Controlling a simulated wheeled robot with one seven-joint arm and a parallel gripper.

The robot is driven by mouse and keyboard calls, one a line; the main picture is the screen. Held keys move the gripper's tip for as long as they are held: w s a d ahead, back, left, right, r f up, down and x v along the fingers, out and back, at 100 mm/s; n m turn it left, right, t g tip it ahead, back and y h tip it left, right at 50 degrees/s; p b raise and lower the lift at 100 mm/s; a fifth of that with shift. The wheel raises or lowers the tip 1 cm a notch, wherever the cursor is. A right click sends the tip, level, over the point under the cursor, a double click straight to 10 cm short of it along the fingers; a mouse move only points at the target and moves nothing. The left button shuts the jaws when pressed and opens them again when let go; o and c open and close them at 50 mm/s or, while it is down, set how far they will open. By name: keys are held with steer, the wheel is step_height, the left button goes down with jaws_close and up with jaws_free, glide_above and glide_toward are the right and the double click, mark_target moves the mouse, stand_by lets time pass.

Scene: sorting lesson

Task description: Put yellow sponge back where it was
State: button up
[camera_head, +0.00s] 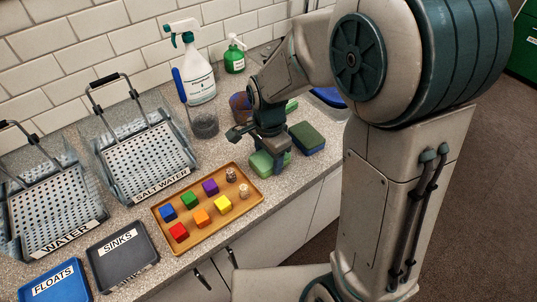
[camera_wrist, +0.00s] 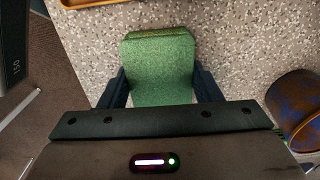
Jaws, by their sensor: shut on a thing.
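My gripper (camera_head: 270,150) points down over the counter near its front edge, right of the wooden tray. It is shut on a green sponge (camera_head: 266,164). In the wrist view the green sponge (camera_wrist: 160,58) sits between the two dark fingers (camera_wrist: 160,88). It is at or close to the counter; I cannot tell whether it touches. A second sponge (camera_head: 307,138), green with a dark blue side, lies just right of my gripper. No sponge that looks yellow is in view.
The wooden tray (camera_head: 163,222) holds several coloured cubes and small pieces. A glass beaker (camera_head: 204,124), a spray bottle (camera_head: 199,75), a green pump bottle (camera_head: 235,58) and a blue-brown cup (camera_wrist: 298,104) stand behind.

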mark_target(269, 157)
steer(key=o, duration=0.9)
steer(key=shift+f, duration=0.1)
steer(key=shift+o, duration=0.2)
step_height(269, 157, up, 12)
steer(key=s+d+n+t, duration=0.3)
steer(key=s+d+n, duration=0.8)
steer(key=s+d, duration=0.1)
steer(key=shift+s+f, duration=0.15)
steer(key=shift+s, duration=0.1)
